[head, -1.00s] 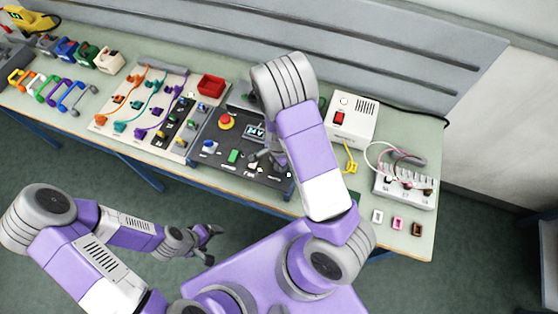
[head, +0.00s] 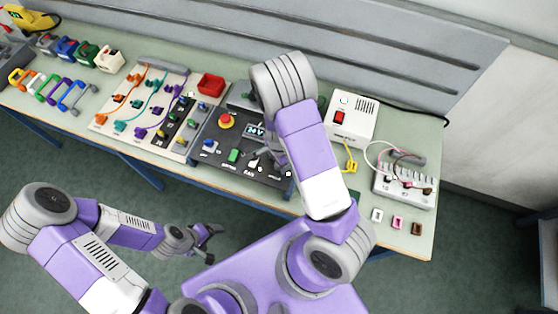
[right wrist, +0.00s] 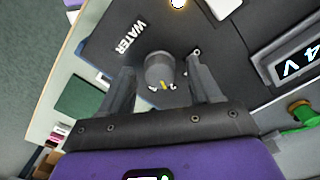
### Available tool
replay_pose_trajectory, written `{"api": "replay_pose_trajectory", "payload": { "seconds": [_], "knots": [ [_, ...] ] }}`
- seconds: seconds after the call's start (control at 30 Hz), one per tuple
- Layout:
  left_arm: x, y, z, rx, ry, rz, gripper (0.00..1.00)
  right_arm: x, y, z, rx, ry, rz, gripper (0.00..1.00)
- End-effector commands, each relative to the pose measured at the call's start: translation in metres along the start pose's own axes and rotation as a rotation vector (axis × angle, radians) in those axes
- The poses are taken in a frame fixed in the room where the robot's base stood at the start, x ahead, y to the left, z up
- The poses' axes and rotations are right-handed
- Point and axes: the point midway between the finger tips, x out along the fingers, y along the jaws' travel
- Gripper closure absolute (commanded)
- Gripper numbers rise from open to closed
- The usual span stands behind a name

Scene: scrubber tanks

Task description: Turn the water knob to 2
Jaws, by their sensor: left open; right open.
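The water knob (right wrist: 159,68) is a dark grey round knob on the black panel, below the white WATER label (right wrist: 130,38) in the right wrist view. It carries a yellow mark on the lower side in that picture; small white digits near it are too small to read surely. My right gripper (right wrist: 160,82) is open, with one finger on each side of the knob; I cannot tell whether they touch it. In the head view my right arm largely hides this gripper and the knob. My left gripper (head: 212,238) is open and empty, away from the bench in front.
The black panel (head: 218,150) also has a red button (head: 227,121), a green switch (head: 234,156) and a display (head: 255,131) reading 24V. A white box with a red switch (head: 339,117) stands right of my arm.

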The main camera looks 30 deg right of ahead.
Motion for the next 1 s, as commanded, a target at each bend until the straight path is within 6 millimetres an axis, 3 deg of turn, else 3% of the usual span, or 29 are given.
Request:
{"api": "replay_pose_trajectory", "payload": {
  "seconds": [0.17, 0.6, 1.0],
  "knots": [
    [-0.001, 0.000, 0.000, 0.000, 0.000, 0.000, 0.19, -0.005, -0.001, 0.000, -0.001, 0.000, -0.001, 0.37],
    [-0.015, 0.005, 0.001, 0.000, 0.000, 0.000, 0.19, -0.070, -0.001, 0.001, -0.002, 0.000, -0.003, 0.37],
    [-0.015, 0.006, 0.001, 0.000, 0.000, 0.000, 0.19, -0.076, 0.000, 0.000, 0.000, 0.000, 0.000, 0.37]
  ]
}}
